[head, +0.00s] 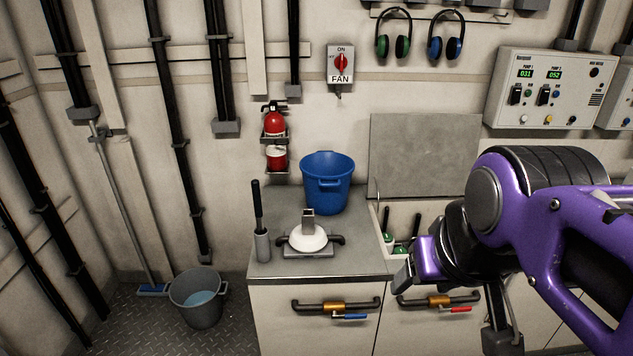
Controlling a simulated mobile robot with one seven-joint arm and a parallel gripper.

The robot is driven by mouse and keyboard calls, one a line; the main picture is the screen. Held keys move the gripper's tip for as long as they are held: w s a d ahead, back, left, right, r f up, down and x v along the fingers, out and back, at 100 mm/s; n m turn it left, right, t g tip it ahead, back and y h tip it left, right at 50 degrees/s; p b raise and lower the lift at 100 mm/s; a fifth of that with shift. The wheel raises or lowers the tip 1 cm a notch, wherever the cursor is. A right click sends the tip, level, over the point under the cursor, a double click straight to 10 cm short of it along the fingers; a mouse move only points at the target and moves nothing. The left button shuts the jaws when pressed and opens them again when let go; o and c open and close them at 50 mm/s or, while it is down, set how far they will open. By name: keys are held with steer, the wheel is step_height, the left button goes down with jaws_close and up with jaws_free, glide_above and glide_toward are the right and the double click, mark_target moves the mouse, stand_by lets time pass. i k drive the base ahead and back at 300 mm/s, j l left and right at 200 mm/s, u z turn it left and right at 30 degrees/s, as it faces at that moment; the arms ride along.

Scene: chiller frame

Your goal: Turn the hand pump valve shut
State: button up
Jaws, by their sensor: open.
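Two brass valves sit on dark pipes across the front of the cabinet. The left valve (334,307) has a blue lever (349,317) pointing right, roughly along its pipe. The right valve (437,301) has a red lever (455,309), also pointing right along its pipe. A white dome-shaped unit (307,240) with a grey upright piece and dark side pipes stands on the counter above the blue-levered valve. No label shows which valve is the hand pump's.
A blue bucket (327,184) and a grey cylinder with a black handle (262,243) stand on the counter (350,262). A grey bucket (199,299) of water stands on the floor at left. Floor left of the cabinet is partly clear.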

mark_target(363, 315)
steer(key=i+l+u, duration=0.15)
steer(key=z, duration=1.7)
steer(key=j+z, duration=0.1)
steer(key=j, duration=0.9)
steer(key=l+z, duration=0.1)
steer(key=l, duration=0.25)
steer(key=k+l+z, duration=0.1)
steer(key=l, duration=0.2)
steer(key=j+u, duration=0.25)
steer(key=j, duration=0.45)
steer(key=i, duration=0.05)
